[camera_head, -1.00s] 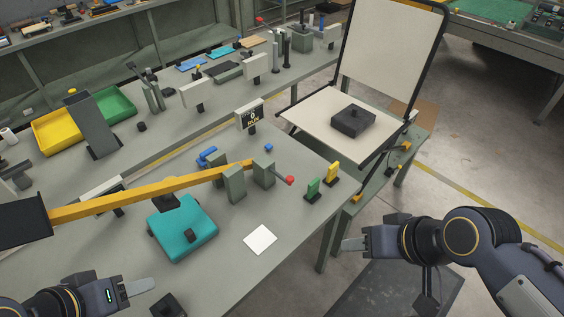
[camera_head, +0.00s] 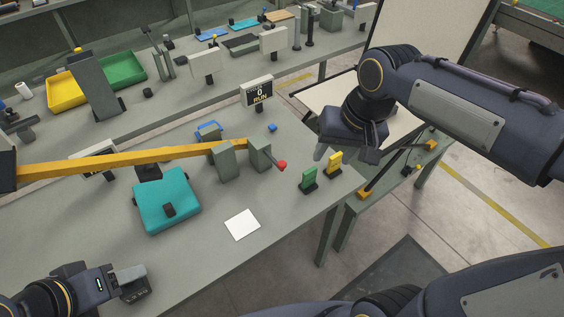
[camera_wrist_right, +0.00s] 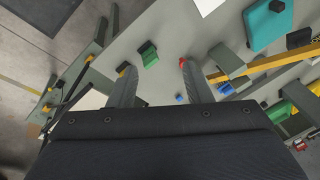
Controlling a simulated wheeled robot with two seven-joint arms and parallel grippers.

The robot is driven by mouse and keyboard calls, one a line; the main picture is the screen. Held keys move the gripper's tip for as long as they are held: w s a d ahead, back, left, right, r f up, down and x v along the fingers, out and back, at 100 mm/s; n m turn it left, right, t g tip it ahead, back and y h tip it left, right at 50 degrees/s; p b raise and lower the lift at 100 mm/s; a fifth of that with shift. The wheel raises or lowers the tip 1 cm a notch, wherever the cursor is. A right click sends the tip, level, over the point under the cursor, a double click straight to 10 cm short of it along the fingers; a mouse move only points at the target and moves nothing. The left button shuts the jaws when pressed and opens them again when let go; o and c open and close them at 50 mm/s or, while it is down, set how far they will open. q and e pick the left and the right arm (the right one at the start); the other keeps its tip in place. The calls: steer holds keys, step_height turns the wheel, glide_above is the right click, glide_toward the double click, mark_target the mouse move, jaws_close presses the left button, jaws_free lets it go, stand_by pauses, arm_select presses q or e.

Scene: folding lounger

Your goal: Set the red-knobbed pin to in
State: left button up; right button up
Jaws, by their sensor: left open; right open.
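The red-knobbed pin (camera_head: 282,165) sticks out to the right from a grey post (camera_head: 259,154); its red knob also shows in the right wrist view (camera_wrist_right: 183,62), by the tip of one finger. A second grey post (camera_head: 224,162) stands to the left, and a long yellow bar (camera_head: 120,161) reaches to the posts. My right gripper (camera_head: 343,153) is open and empty, above the bench's right edge and to the right of the knob. Whether a finger touches the knob is unclear. My left gripper (camera_head: 140,274) is open at the lower left, far from the pin.
A green block (camera_head: 308,179) and a yellow block (camera_head: 334,163) stand upright near the bench edge, close to the right gripper. A teal box (camera_head: 167,200) and white card (camera_head: 242,225) lie in front of the posts.

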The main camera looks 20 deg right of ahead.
mark_target(282, 163)
steer(key=w+a+f+b, duration=0.1)
steer(key=w+a+f, duration=0.1)
steer(key=w, duration=0.3)
steer(key=w+a+f+m+g+h+b, duration=0.1)
steer(key=w+a+f+b, duration=0.1)
steer(key=w+f, duration=0.2)
steer(key=w+a+f+m+g+b, duration=0.1)
steer(key=w+a+f+b, duration=0.1)
steer(key=w, duration=0.3)
steer(key=shift+w+a+f+h, duration=0.15)
steer(key=shift+w+f+h, duration=0.15)
steer(key=shift+f+h, duration=0.15)
steer(key=shift+w+a+f, duration=0.15)
steer(key=shift+w+f, duration=0.1)
steer(key=shift+f, duration=0.25)
step_height(282, 163, down, 7)
steer(key=shift+f, duration=0.1)
steer(key=shift+c, duration=0.3)
jaws_close()
